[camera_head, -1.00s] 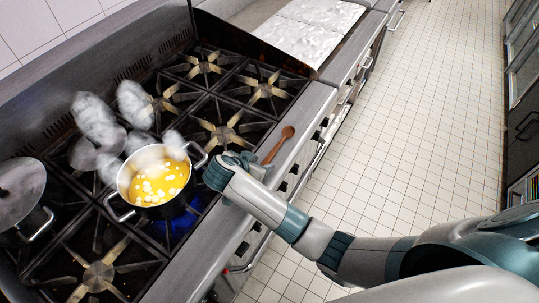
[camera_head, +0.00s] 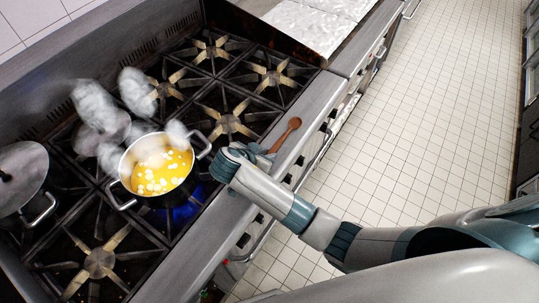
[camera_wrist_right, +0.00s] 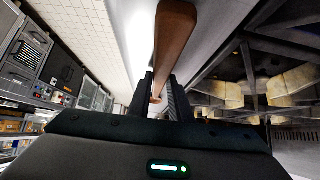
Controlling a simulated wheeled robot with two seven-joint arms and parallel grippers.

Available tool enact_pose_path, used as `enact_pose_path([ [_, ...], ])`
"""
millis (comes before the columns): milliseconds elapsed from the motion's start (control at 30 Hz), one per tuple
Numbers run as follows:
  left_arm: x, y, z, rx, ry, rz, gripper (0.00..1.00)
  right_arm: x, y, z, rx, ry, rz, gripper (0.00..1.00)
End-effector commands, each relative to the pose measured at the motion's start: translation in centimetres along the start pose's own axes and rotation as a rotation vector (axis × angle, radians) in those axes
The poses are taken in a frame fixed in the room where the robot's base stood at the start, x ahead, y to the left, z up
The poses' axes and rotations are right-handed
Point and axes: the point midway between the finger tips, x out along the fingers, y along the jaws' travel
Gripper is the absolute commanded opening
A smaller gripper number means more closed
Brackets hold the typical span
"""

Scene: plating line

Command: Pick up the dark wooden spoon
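The dark wooden spoon (camera_head: 291,129) lies on the steel front ledge of the stove, its bowl pointing up and right. My right gripper (camera_head: 262,149) is at the handle end, low over the ledge. In the right wrist view, the spoon (camera_wrist_right: 175,40) runs away from me, and its handle end sits between the two dark fingers (camera_wrist_right: 161,88). The fingers stand close on both sides of the handle; whether they press on it cannot be told. My left gripper is not in view.
A steaming pot (camera_head: 128,185) of yellow soup with white pieces stands on a burner with a blue flame, just left of my right gripper. A lidded pot (camera_head: 22,180) stands at the far left. Empty burners (camera_head: 229,122) lie behind. The tiled floor (camera_head: 420,130) is clear.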

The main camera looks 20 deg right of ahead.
Motion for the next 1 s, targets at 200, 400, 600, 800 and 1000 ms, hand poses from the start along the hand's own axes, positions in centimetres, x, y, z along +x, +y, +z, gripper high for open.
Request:
enact_pose_path([
  [200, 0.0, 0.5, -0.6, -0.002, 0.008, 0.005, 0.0, 0.0, 0.0, 0.0, 0.0, 0.0, 0.0, 0.0],
  [400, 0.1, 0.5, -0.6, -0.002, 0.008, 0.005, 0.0, -0.1, 0.0, -0.1, 0.001, 0.0, -0.001, 0.0],
  [600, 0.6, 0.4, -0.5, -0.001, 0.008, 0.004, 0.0, -0.6, -0.1, -0.5, 0.003, 0.0, -0.002, 0.0],
  [800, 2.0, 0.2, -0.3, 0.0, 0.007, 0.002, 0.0, -2.0, -0.1, -2.0, 0.005, 0.0, -0.004, 0.0],
  [1000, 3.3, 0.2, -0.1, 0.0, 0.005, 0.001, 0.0, -2.9, 2.1, -4.3, 0.005, 0.001, -0.001, 0.0],
])
